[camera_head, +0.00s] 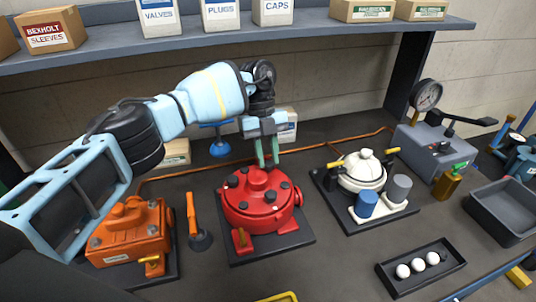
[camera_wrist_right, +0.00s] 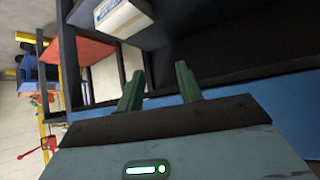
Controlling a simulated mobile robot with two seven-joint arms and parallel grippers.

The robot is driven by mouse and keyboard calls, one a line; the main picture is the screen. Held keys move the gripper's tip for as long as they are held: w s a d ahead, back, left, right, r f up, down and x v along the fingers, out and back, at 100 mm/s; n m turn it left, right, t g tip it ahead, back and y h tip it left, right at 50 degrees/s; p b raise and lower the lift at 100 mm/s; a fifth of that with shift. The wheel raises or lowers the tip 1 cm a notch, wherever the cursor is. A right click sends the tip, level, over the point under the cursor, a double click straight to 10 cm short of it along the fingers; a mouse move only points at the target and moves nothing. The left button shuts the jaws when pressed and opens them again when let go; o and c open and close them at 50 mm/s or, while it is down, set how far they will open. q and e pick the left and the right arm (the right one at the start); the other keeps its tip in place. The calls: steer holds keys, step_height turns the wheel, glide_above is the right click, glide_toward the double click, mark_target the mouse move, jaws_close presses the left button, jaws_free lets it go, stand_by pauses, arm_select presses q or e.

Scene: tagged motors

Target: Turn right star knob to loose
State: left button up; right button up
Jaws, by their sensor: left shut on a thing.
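A red round motor housing (camera_head: 262,212) stands on a dark plate in the middle of the bench in the head view. Several dark knobs or bolts, such as one dark knob (camera_head: 285,185), sit around its top. My left gripper (camera_head: 268,162) points down at the back of the red housing's top. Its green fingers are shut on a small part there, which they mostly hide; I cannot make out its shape. My right gripper (camera_wrist_right: 160,70) is open and empty in the right wrist view, its two green fingers apart. It does not show in the head view.
An orange motor (camera_head: 130,235) stands at left with an orange-handled tool (camera_head: 194,216) beside it. A white motor (camera_head: 362,172) stands right of the red one. A tray of white balls (camera_head: 398,283), a grey bin (camera_head: 505,210) and a gauge unit (camera_head: 436,142) lie farther right. A shelf (camera_head: 290,30) spans behind.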

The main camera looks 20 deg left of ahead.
arm_select(q)
steer(key=n, duration=0.1)
steer(key=n+h, duration=0.1)
steer(key=n, duration=0.1)
steer(key=f+n+t, duration=0.1)
steer(key=shift+s+a, duration=0.2)
steer(key=shift+s, duration=0.1)
steer(key=shift+s+n+t+h, duration=0.15)
steer(key=shift+n+t, duration=0.2)
steer(key=shift+n, duration=0.55)
steer(key=shift+n+t+h, duration=0.15)
steer(key=shift+n+t, duration=0.2)
steer(key=shift+n, duration=0.55)
steer(key=o, duration=0.9)
steer(key=shift+o, duration=0.5)
steer(key=shift+r, duration=0.3)
steer(key=shift+r, duration=0.1)
